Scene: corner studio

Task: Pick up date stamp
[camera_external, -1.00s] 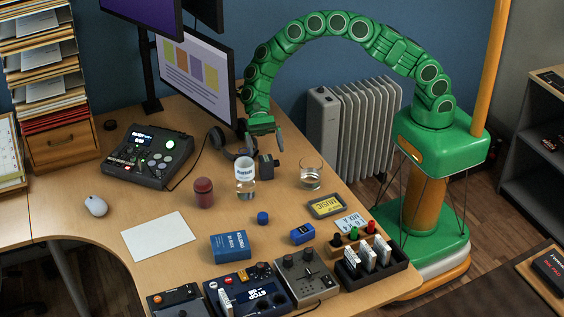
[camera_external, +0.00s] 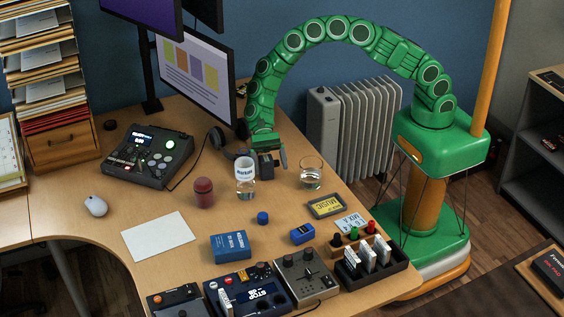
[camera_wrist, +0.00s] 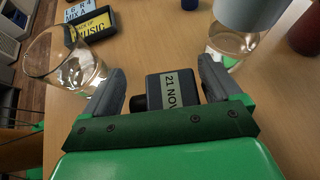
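The date stamp is a small black block with a pale label reading "21 NOV" (camera_wrist: 178,90) and a dark knob on its left side. In the wrist view it sits between the two grey fingers of my gripper (camera_wrist: 162,74), with gaps visible beside it, so the gripper looks open around it. In the external view my gripper (camera_external: 268,156) is down at the back of the desk, and the stamp (camera_external: 265,171) shows only partly beneath it.
A clear glass (camera_external: 311,174) stands close to the right of my gripper and a white-labelled jar (camera_external: 245,178) close to the left. A dark red jar (camera_external: 203,193) is farther left. Headphones (camera_external: 217,138) and the monitor (camera_external: 196,78) are behind.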

